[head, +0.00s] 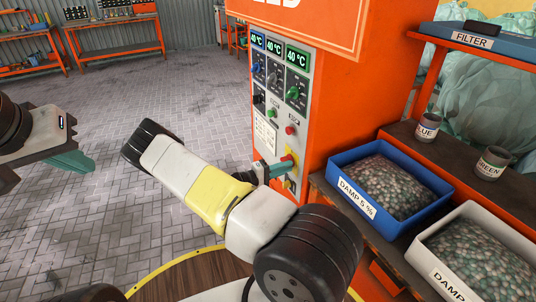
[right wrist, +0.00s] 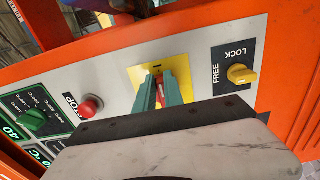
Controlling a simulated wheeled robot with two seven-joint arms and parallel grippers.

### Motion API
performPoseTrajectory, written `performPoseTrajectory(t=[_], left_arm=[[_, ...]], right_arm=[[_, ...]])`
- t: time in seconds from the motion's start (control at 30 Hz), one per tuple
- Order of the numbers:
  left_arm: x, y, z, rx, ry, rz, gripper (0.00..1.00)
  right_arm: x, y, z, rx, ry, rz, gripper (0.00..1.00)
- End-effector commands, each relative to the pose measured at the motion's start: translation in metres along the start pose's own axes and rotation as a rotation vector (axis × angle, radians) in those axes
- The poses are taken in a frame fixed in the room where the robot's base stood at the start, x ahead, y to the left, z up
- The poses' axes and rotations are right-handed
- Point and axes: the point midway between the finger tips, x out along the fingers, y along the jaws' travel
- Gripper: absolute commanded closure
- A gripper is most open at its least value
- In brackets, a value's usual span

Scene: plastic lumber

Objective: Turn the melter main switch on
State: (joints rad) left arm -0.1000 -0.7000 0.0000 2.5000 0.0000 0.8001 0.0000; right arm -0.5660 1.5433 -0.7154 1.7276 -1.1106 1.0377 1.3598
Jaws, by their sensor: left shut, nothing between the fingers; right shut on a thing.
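The melter (head: 345,100) is the orange machine with a grey control panel in the head view. In the right wrist view its main switch shows as a red handle (right wrist: 160,92) on a yellow plate (right wrist: 136,76). My right gripper (right wrist: 162,85) has its teal fingers on either side of the red handle, shut on it. The fingers hide part of the handle. In the head view my right gripper (head: 279,169) is at the low yellow plate on the panel. My left gripper (head: 80,163) is shut and empty at the left, away from the melter.
A red stop button (right wrist: 90,107) and a yellow FREE/LOCK knob (right wrist: 241,74) flank the switch. The panel has several other knobs and 40 °C displays (head: 297,56). A blue bin (head: 335,165) of pellets stands right of the melter. The paved floor at left is clear.

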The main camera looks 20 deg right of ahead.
Motion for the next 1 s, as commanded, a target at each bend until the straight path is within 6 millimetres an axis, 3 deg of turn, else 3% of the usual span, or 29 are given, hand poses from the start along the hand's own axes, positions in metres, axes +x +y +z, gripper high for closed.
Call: performPoseTrajectory(t=[0.2, 0.23, 0.33, 0.7, 1.0], left_arm=[[0.0, 0.0, 0.0, 0.0, 0.0, 0.0, 1.0], [0.0, 0.0, 0.0, 0.0, 0.0, 0.0, 1.0], [0.0, 0.0, 0.0, 0.0, 0.0, 0.0, 1.0], [0.0, 0.0, 0.0, 0.0, 0.0, 0.0, 1.0], [0.0, 0.0, 0.0, 0.0, 0.0, 0.0, 1.0]], right_arm=[[-0.001, -0.001, 0.0, 0.001, 0.001, -0.003, 1.0], [-0.001, -0.001, 0.0, 0.001, 0.001, -0.003, 0.85], [-0.001, -0.001, 0.0, 0.0, 0.001, -0.003, 0.66], [-0.004, 0.0, -0.001, 0.0, 0.002, -0.001, 0.65], [-0.051, -0.001, -0.001, 0.0, 0.004, -0.003, 0.65]])
